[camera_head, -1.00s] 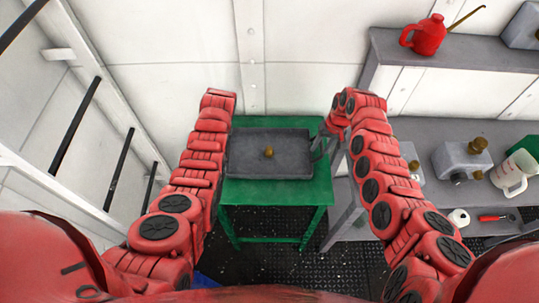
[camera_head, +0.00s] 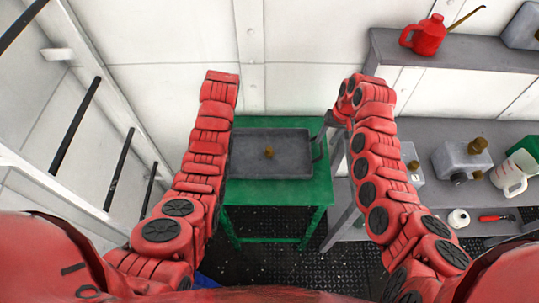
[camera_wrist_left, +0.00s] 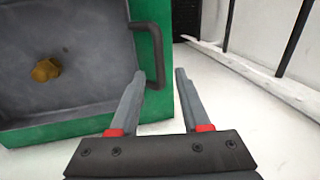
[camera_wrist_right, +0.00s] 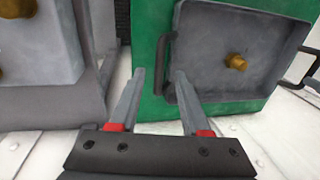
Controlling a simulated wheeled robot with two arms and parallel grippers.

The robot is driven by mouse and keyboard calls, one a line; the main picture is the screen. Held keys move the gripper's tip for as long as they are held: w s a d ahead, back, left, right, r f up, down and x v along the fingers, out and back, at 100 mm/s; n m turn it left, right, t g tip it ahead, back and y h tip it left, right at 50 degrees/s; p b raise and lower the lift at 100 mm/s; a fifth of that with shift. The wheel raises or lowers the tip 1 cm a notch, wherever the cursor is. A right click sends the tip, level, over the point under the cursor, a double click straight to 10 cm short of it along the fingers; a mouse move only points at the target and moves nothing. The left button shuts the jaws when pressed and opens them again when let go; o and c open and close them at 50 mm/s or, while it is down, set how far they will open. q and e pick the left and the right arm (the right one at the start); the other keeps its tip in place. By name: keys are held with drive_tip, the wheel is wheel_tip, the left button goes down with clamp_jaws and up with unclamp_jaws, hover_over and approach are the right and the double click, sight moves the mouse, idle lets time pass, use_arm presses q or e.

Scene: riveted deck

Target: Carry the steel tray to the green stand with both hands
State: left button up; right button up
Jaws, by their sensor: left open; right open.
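The steel tray (camera_head: 290,152) is grey and shallow and lies flat on top of the green stand (camera_head: 285,190). A small brass-coloured piece (camera_head: 269,153) sits in its middle. A dark handle is on each short side, one in the left wrist view (camera_wrist_left: 157,50) and one in the right wrist view (camera_wrist_right: 163,60). My left gripper (camera_wrist_left: 157,74) is open and empty beside its handle; my arm hides it in the head view. My right gripper (camera_wrist_right: 159,73) is open and empty close to the other handle; in the head view it is mostly hidden behind my forearm.
A grey bench (camera_head: 440,200) stands right of the stand, close to my right arm, holding a metal canister (camera_head: 463,160) and a white jug (camera_head: 513,173). A shelf (camera_head: 460,55) above bears a red oil can (camera_head: 424,36). Black rails (camera_head: 76,127) line the left wall.

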wheel_tip(320, 180, up, 7)
drive_tip(key=d, duration=0.1)
drive_tip(key=shift+d+f, duration=0.15)
drive_tip(key=shift+f, duration=0.05)
idle(0.5)
